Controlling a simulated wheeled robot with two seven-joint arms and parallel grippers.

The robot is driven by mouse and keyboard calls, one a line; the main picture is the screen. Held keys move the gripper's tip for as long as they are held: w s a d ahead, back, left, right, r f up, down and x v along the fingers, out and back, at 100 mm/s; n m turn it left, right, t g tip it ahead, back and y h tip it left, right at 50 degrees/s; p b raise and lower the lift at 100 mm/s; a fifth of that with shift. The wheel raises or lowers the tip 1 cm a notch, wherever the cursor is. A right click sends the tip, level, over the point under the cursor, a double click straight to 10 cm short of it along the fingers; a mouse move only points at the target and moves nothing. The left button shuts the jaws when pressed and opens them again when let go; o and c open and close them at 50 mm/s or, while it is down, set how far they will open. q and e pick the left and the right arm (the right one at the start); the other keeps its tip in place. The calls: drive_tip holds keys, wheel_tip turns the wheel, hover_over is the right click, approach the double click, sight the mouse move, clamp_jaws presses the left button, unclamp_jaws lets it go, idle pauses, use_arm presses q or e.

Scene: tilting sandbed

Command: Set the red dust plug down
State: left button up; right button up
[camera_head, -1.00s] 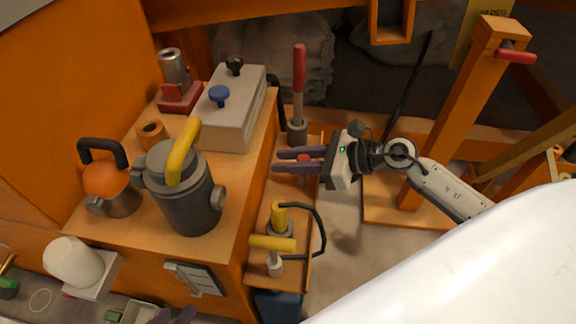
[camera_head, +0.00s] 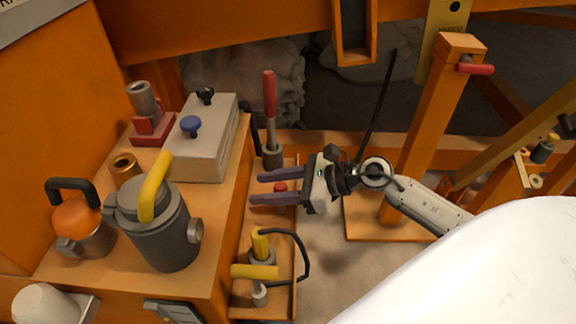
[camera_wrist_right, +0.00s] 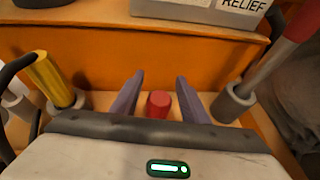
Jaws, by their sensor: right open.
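The red dust plug (camera_wrist_right: 158,104) stands on the low orange shelf, between the two fingers of my right gripper (camera_wrist_right: 157,95) in the right wrist view. There is a gap on each side of it, so the fingers do not touch it. In the head view the plug (camera_head: 281,187) shows as a small red spot between the purple-grey fingers of my right gripper (camera_head: 278,187), which is open. The lower part of the plug is partly hidden in the head view. My left gripper does not show in the head view.
A red-handled lever (camera_head: 270,100) in a grey socket stands behind the gripper. A yellow-handled fitting with a black hose (camera_head: 262,252) stands in front of it on the shelf (camera_head: 285,300). The orange bench (camera_head: 215,215) with a grey can (camera_head: 160,230) rises to the left.

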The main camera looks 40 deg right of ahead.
drive_tip(key=p+v, duration=0.2)
drive_tip(key=v, duration=0.9)
drive_tip(key=shift+s+d, duration=0.15)
drive_tip(key=shift+d, duration=0.05)
